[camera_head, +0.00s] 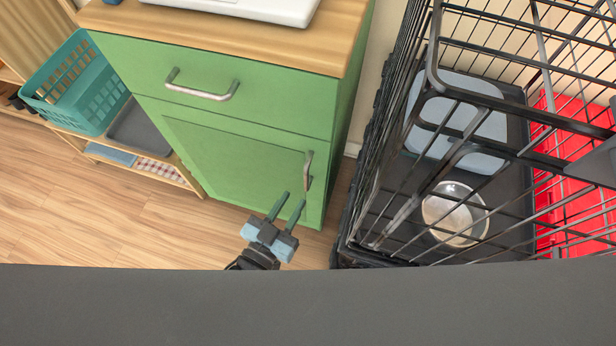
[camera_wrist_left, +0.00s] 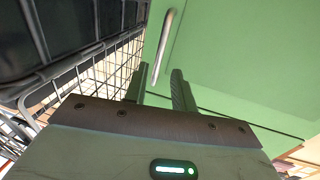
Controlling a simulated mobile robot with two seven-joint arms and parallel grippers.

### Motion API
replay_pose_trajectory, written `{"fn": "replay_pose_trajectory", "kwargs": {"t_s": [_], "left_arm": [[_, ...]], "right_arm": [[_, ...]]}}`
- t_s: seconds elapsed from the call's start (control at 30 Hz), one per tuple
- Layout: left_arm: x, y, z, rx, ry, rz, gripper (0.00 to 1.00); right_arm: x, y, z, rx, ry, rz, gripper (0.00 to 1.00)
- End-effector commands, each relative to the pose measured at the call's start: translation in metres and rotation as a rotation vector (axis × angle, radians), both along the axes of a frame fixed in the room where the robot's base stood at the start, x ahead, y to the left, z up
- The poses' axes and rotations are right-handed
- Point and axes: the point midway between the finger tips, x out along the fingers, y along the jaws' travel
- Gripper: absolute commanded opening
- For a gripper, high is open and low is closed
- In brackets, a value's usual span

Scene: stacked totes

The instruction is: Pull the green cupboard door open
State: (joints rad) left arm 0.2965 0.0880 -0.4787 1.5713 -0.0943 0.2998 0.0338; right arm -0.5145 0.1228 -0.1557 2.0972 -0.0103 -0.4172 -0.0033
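The green cupboard door (camera_head: 225,160) is the lower front panel of a green cabinet and looks shut. Its upright metal handle (camera_head: 308,170) is near the door's right edge. My left gripper (camera_head: 294,196) is open in front of the door, just below the handle. In the left wrist view the green door (camera_wrist_left: 235,70) fills the right side, and the handle (camera_wrist_left: 164,42) reaches down toward the gap between the two fingers (camera_wrist_left: 160,82). I cannot tell whether its lower end is between them. The gripper holds nothing. My right gripper is not in view.
A drawer with a metal handle (camera_head: 201,92) is above the door, under a wooden top (camera_head: 240,32). A black wire crate (camera_head: 372,215) with a metal bowl (camera_head: 454,212) stands close on the right. A teal basket (camera_head: 72,85) sits on a low shelf at left. The wood floor (camera_head: 130,230) at left is clear.

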Motion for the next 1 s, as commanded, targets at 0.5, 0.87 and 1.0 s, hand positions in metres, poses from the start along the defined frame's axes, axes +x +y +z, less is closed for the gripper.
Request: {"fn": "replay_pose_trajectory", "kwargs": {"t_s": [0.5, 0.87, 1.0], "left_arm": [[0.058, -0.033, -0.001, 0.000, 0.001, 0.000, 0.26], [0.064, -0.036, 0.000, 0.000, 0.002, 0.000, 0.26], [0.064, -0.036, 0.000, 0.000, 0.002, 0.000, 0.13]], "right_arm": [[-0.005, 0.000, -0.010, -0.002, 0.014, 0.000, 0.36], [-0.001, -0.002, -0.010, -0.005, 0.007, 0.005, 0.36], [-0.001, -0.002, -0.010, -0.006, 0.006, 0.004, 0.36]]}}
